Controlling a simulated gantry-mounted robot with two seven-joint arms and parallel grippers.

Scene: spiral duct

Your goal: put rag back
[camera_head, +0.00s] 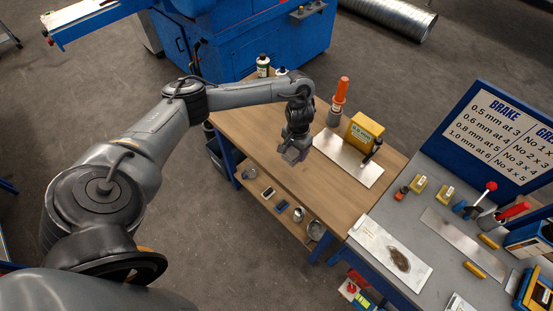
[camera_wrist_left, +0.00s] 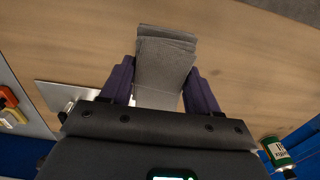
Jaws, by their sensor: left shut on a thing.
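The rag (camera_wrist_left: 165,62) is a grey folded cloth. In the left wrist view it is between the two purple-dark fingers of my left gripper (camera_wrist_left: 160,82), which is shut on it. In the head view my left gripper (camera_head: 294,150) points down over the wooden bench top (camera_head: 245,125), left of a pale metal plate (camera_head: 345,162). The rag's lower end is over bare wood; I cannot tell whether it touches the bench. My right gripper is out of view.
An orange-topped tool (camera_head: 339,100) and a yellow box (camera_head: 363,132) stand at the bench's back right. Bottles (camera_head: 263,66) stand at the back left corner. A grey table (camera_head: 440,215) with a blue sign (camera_head: 510,140) adjoins on the right. The bench's front left is clear.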

